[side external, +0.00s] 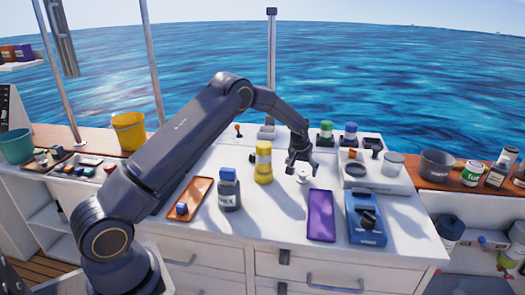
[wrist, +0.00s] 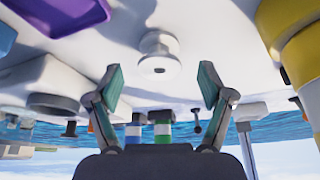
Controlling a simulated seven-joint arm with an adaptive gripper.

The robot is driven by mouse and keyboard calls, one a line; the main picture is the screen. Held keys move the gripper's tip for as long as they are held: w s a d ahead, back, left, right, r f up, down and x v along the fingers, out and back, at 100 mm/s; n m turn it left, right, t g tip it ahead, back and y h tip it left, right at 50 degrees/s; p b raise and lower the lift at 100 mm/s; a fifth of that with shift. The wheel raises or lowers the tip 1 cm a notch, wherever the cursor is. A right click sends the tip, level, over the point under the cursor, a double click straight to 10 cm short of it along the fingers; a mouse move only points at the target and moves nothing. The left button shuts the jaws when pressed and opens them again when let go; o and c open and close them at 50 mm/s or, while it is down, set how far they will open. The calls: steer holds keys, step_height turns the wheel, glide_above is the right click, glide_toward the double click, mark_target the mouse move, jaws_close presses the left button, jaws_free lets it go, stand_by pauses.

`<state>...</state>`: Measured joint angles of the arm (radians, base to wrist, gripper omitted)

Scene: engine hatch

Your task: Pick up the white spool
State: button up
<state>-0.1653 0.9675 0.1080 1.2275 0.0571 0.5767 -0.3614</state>
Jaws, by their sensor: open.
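The white spool (side external: 303,174) stands on the white hatch top, just right of the yellow bottle, in the side view. My gripper (side external: 301,160) is right above or beside it, and its fingers hide part of the view there. In the wrist view, which looks upside down, the spool (wrist: 160,56) is ahead of and between the two spread fingers of my gripper (wrist: 161,88). The fingers are open and empty, with a gap on either side of the spool. I cannot tell the exact height of the fingertips relative to it.
A purple tray (side external: 321,215) and a blue device (side external: 365,220) lie in front and to the right.

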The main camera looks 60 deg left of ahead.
steer(key=shift+x, duration=1.45)
steer(key=c, duration=1.2)
steer(key=shift+r, duration=0.1)
steer(key=shift+c, duration=0.2)
